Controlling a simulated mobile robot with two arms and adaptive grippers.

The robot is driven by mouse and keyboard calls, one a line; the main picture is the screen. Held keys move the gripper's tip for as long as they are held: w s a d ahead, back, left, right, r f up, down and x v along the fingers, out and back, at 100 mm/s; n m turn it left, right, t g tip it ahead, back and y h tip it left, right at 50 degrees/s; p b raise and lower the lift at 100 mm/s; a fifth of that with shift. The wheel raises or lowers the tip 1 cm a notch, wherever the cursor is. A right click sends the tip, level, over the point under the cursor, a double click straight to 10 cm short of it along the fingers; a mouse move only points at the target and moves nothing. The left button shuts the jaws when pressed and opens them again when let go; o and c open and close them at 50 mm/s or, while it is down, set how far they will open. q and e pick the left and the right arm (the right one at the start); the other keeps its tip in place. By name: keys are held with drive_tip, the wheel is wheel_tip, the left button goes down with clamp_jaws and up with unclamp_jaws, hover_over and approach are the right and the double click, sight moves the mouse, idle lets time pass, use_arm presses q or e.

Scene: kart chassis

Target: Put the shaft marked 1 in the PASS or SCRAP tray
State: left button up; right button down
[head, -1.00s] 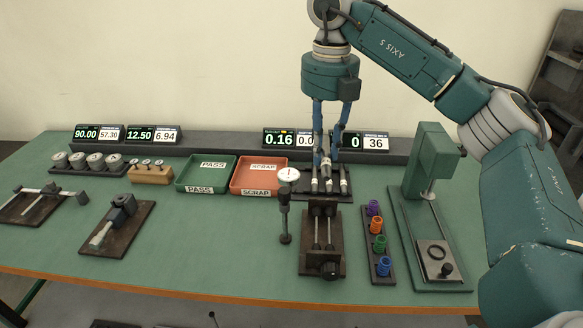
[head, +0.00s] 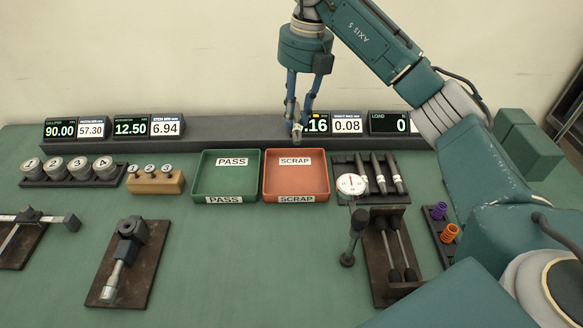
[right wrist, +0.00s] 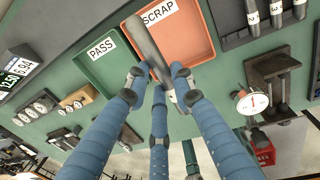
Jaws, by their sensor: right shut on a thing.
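My right gripper (head: 297,115) is shut on a grey metal shaft, seen nearly end-on in the head view (head: 297,132). The shaft (right wrist: 150,48) is clear in the right wrist view, slanting between the blue fingers; I cannot read its mark. It is held in the air, in line with the back of the orange SCRAP tray (head: 326,182). That tray (right wrist: 205,45) lies behind the shaft in the wrist view. The green PASS tray (head: 197,175) is just left of it. Both trays look empty. My left gripper is not in view.
A dark rack (head: 345,159) with three shafts stands right of the SCRAP tray. A dial gauge (head: 351,185) and its bench fixture (head: 378,262) stand in front. Displays (head: 348,124) line the back ledge. The green table before the trays is clear.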

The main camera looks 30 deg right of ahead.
hover_over(293, 177)
wheel_tip(293, 177, down, 5)
drive_tip(key=f+p, duration=0.1)
drive_tip(key=f, duration=0.6)
drive_tip(key=shift+d, duration=0.2)
drive_tip(key=shift+f, duration=0.5)
wheel_tip(293, 177, down, 3)
drive_tip(key=shift+f+p, duration=0.15)
drive_tip(key=shift+p, duration=0.15)
drive_tip(key=shift+f, duration=0.4)
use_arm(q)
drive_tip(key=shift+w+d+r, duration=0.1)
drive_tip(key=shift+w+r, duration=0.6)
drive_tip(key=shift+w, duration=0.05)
use_arm(e)
drive_tip(key=shift+f, duration=0.15)
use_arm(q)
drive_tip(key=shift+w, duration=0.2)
use_arm(e)
drive_tip(key=c, duration=1.5)
unclamp_jaws()
